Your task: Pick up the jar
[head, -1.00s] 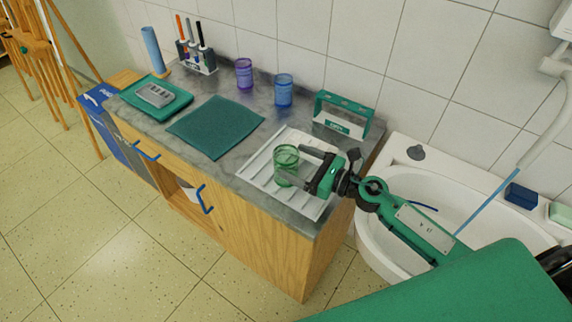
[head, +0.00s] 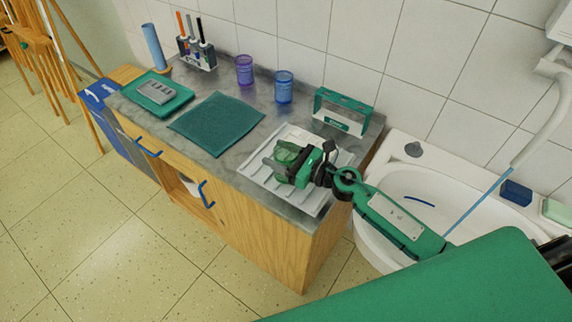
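The jar (head: 287,150) is green and see-through. It is at the white ribbed tray (head: 257,178) on the counter, at the middle of the head view. My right gripper (head: 279,159) is at the jar, reaching in from the right. One dark finger passes along the near side of the jar. The far finger is mostly hidden behind the jar and the gripper body. The jar's lower part is covered, so whether the fingers press on it or whether it stands on the tray does not show. My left gripper is not in view.
A purple jar (head: 244,70) and a blue jar (head: 284,87) stand near the wall. A green-white holder (head: 341,112) stands behind the tray. A dark green mat (head: 216,124) lies left of the tray. A sink (head: 390,225) is at the right.

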